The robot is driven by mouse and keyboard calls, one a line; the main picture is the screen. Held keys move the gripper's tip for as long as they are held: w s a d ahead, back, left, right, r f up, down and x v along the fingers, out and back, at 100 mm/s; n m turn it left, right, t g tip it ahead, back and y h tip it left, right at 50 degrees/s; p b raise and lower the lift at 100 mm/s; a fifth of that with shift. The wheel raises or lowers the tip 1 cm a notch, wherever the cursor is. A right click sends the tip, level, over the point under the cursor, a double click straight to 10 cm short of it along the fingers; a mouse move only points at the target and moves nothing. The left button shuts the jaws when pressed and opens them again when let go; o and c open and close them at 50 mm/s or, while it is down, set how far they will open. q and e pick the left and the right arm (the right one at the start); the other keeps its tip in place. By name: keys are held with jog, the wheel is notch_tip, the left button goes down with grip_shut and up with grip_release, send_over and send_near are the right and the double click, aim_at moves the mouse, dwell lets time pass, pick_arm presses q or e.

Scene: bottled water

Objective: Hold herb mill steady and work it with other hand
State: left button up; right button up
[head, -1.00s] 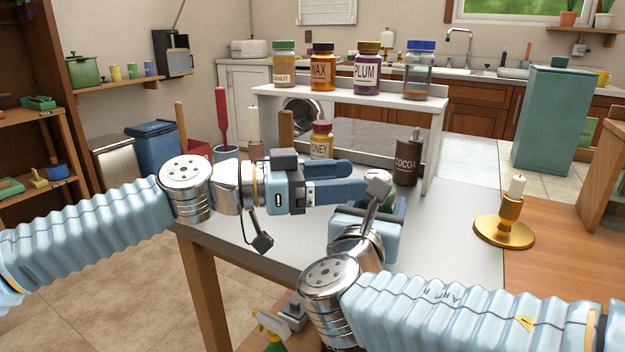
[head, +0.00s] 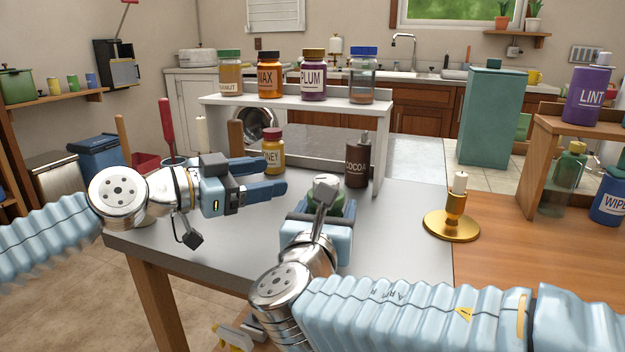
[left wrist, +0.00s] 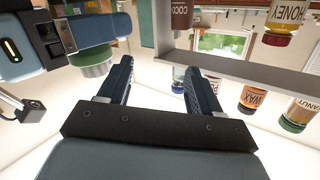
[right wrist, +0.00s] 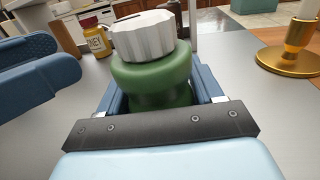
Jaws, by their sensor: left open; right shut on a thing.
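The herb mill has a green body (right wrist: 150,75) and a white ribbed cap (right wrist: 146,38) with a dark slot on top. In the head view the mill (head: 326,196) stands upright over the grey table. My right gripper (head: 322,208) is shut around its green body, below the cap; the fingers show on both sides in the right wrist view. My left gripper (head: 284,176) is open and empty, its fingers level and pointing right, just left of the mill and not touching it. In the left wrist view the mill (left wrist: 92,68) is partly hidden by my right gripper.
A honey jar (head: 273,152) and a cocoa bottle (head: 357,165) stand behind the grippers, before a white riser (head: 385,140) bearing several jars. A brass candlestick (head: 452,222) stands to the right. The grey tabletop (head: 405,240) between mill and candlestick is clear.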

pick_arm(q)
jog(key=w+a+r+t+y, duration=0.1)
jog(key=w+r+t+y, duration=0.15)
jog(key=w+t, duration=0.45)
jog(key=m+g+h, duration=0.4)
jog(key=g+h, duration=0.3)
jog(key=g, duration=0.9)
send_near(326, 178)
jog(key=d, duration=1)
jog(key=shift+w, duration=0.4)
